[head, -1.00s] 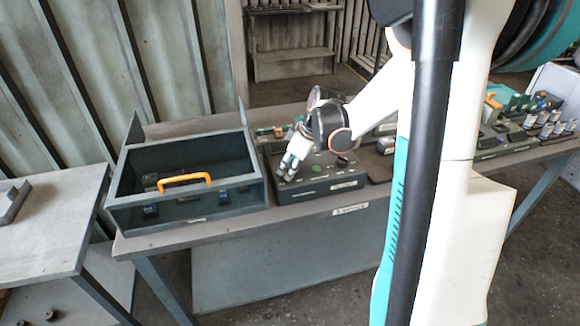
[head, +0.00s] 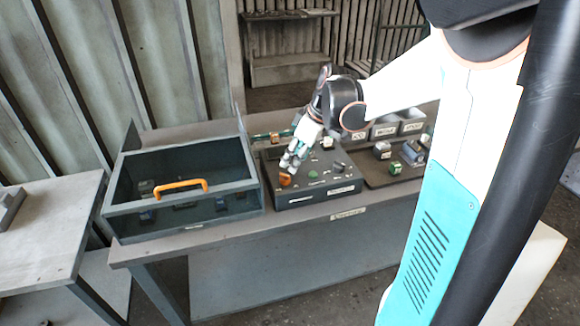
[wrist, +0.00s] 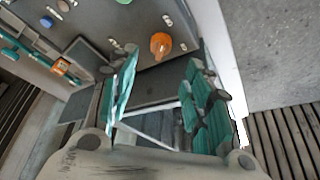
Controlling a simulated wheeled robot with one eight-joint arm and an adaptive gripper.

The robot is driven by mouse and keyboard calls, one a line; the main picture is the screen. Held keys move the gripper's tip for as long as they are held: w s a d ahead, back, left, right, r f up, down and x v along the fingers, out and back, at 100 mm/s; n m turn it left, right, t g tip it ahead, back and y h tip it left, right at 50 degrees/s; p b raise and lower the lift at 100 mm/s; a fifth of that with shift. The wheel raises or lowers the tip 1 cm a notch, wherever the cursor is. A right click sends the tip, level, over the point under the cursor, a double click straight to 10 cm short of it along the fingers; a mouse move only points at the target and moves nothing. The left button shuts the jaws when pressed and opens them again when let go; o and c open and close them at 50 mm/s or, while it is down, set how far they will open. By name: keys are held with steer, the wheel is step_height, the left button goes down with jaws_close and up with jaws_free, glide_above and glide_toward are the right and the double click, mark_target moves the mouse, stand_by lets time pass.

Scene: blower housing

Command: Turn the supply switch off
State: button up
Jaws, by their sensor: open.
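A dark control box (head: 325,183) stands on the bench, with several small knobs and toggles on its sloped top. An orange knob (head: 285,179) sits near its front left corner; it also shows in the wrist view (wrist: 160,45), ahead of the fingers. Labels are too small to read, so I cannot confirm which control is the supply switch. My gripper (head: 291,163) is open, pointing down over the box's left part, with its fingertips close to the orange knob. In the wrist view my gripper (wrist: 163,75) has its fingers spread and nothing between them; contact with the knob cannot be told.
A grey open bin (head: 190,222) with an orange handle (head: 180,187) stands left of the box. A dark board (head: 385,172) with small parts lies to the right, with labelled grey bins (head: 385,130) behind. A lower table (head: 50,220) is at the left.

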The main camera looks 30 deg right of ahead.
steer(key=shift+v, duration=2.15)
